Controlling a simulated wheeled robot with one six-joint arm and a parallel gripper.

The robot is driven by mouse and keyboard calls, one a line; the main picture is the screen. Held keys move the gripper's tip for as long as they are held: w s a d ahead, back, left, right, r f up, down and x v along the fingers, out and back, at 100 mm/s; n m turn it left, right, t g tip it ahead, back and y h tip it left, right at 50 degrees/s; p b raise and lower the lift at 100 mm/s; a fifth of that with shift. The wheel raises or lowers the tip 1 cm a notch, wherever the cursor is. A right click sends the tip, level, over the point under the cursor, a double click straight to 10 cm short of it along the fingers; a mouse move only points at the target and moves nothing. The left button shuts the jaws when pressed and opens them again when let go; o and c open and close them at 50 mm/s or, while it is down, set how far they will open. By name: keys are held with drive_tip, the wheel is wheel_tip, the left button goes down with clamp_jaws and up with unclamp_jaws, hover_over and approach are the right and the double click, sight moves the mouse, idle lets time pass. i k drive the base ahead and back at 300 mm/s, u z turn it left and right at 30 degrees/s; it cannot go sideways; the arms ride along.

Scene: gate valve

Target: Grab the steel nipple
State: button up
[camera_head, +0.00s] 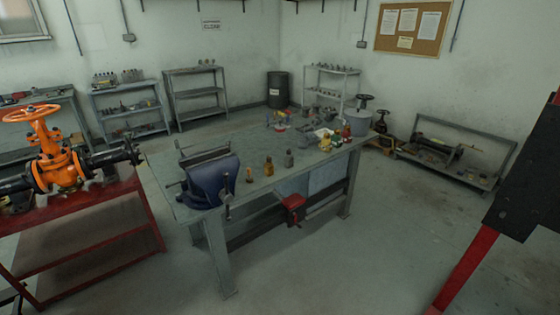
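I cannot pick out the steel nipple for certain. Several small parts and fittings lie crowded at the far end of the grey workbench (215,205), too small to tell apart. An orange gate valve (58,160) with an orange handwheel (31,113) sits on a red stand (85,205) at the left, with dark pipe on both sides. My gripper is not in this view, so its state does not show.
A blue vise (211,184) is on the bench's near left, with small bottles (268,166) beside it. Shelves (196,92) line the back wall. A low rack (445,165) stands at the right. A black panel (525,185) fills the right edge. The front floor is clear.

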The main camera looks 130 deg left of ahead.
sight(288, 159)
drive_tip(key=u, duration=3.4)
drive_tip(key=i, duration=4.05)
drive_tip(key=u, duration=3.95)
